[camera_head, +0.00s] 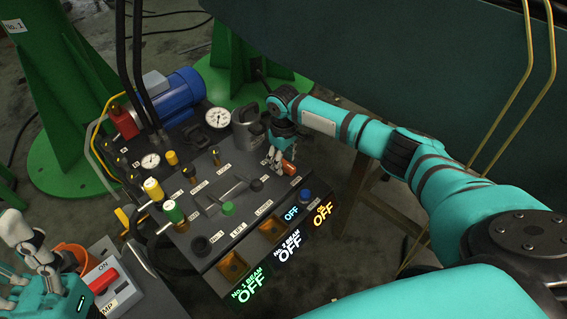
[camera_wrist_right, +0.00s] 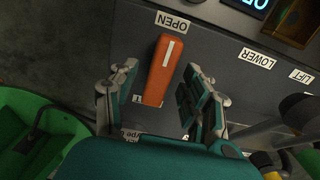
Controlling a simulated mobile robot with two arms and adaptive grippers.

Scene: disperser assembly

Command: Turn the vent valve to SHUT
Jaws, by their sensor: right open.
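The vent valve has an orange handle (camera_wrist_right: 165,71) with a white line at the end by the OPEN label (camera_wrist_right: 173,22). In the right wrist view it lies nearly lengthwise, pointing at OPEN. Another label, mostly hidden, sits beyond its near end. In the head view the handle (camera_head: 289,168) shows at the panel's right edge. My right gripper (camera_wrist_right: 160,93) is open, with one finger on each side of the handle and gaps visible; whether it touches is unclear. It also shows in the head view (camera_head: 279,160). My left gripper (camera_head: 28,262) is at the lower left, its opening unclear.
The control panel (camera_head: 232,195) carries several levers, knobs and lit OFF displays (camera_head: 323,213). A round gauge (camera_head: 217,118) and a blue motor (camera_head: 180,95) stand behind. A box with a red ON switch (camera_head: 103,281) is near my left gripper. A green column base (camera_head: 243,85) stands behind.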

